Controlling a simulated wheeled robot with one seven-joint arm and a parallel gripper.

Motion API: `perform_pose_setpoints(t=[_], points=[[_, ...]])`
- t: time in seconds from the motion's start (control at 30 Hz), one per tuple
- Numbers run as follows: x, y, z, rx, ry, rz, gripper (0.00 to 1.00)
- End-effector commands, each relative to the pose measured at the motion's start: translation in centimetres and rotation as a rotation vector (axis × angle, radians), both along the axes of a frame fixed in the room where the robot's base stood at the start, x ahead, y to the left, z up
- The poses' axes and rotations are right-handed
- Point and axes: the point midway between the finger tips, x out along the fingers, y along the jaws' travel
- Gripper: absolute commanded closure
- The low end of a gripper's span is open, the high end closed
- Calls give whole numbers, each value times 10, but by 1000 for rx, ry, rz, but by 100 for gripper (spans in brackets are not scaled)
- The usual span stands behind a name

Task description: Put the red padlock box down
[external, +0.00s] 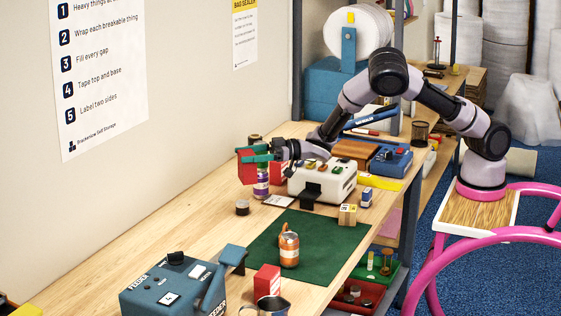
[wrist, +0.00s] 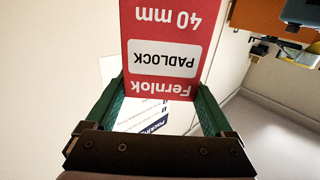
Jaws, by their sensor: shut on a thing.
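The red padlock box (wrist: 168,40) fills the top middle of the wrist view, its "Fernlok PADLOCK 40 mm" label upside down. My gripper (wrist: 158,98) has green fingers on both sides of it and is shut on it. In the external view the red padlock box (external: 246,172) is at my gripper (external: 256,153), towards the wall side of the workbench. A purple-banded can (external: 261,184) stands close by, overlapping the box in this view. I cannot tell whether the box touches the bench.
Another red box (external: 278,173) is behind the can, beside the cream machine (external: 322,182). A dark small tin (external: 242,208) stands nearer. A green mat (external: 325,255) holds a copper can (external: 289,248). A further red box (external: 266,281) stands in front.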

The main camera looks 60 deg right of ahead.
Motion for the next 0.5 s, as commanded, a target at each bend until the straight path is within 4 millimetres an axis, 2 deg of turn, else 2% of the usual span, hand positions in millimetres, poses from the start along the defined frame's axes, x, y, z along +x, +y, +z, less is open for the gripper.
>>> perform_pose_setpoints(t=[0.03,0.1,0.2,0.3,0.5], points=[[2,25,4,5,-6,94,77],[-1,60,10,6,-9,238,77],[-9,95,21,3,-8,407,77],[-17,118,32,3,-7,539,77],[-30,143,55,0,-5,735,77]])
